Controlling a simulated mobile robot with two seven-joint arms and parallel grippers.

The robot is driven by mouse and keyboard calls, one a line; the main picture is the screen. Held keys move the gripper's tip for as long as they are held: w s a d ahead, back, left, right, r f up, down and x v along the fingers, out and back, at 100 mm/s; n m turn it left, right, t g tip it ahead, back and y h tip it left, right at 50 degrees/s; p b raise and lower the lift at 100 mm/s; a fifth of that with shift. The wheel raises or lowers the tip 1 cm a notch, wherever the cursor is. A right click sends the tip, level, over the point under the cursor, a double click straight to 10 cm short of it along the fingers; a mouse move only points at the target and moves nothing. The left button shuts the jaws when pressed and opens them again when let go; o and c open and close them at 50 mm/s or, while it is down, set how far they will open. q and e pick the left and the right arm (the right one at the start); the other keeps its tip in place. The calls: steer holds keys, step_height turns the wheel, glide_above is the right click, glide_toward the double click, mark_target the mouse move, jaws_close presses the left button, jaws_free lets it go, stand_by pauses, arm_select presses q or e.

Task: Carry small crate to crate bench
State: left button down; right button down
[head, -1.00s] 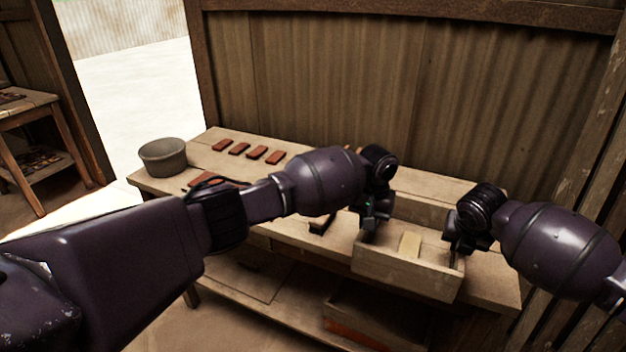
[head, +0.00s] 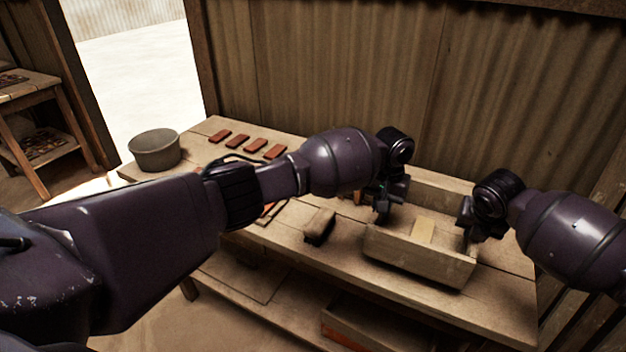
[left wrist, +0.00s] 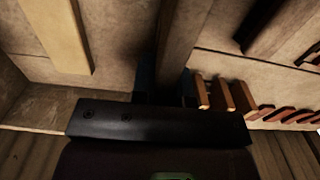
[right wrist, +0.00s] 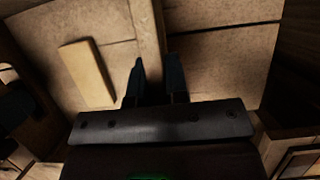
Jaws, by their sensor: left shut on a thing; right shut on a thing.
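The small wooden crate (head: 418,258) is at the right part of the wooden bench, with a pale wooden block (head: 424,230) inside it. My left gripper (head: 384,208) is shut on its left end wall, which also shows in the left wrist view (left wrist: 182,35). My right gripper (head: 470,236) is shut on its right end wall, seen between the fingers in the right wrist view (right wrist: 147,30). The pale block lies on the crate floor in the right wrist view (right wrist: 87,73). Whether the crate touches the bench top is hard to tell.
The bench (head: 500,292) also holds a grey bucket (head: 155,150), several red tiles (head: 239,143) and a wooden block with a dark underside (head: 319,226). A larger box (head: 370,335) sits on the shelf below. A corrugated wall stands behind. Another table (head: 30,95) is at far left.

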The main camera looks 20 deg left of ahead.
arm_select(q)
steer(key=shift+w+a+r, duration=0.1)
steer(key=shift+w, duration=0.15)
arm_select(e)
steer(key=shift+w+d, duration=0.1)
steer(key=shift+w, duration=0.1)
steer(key=shift+r, duration=0.1)
arm_select(q)
steer(key=shift+s, duration=0.1)
arm_select(e)
steer(key=shift+s, duration=0.15)
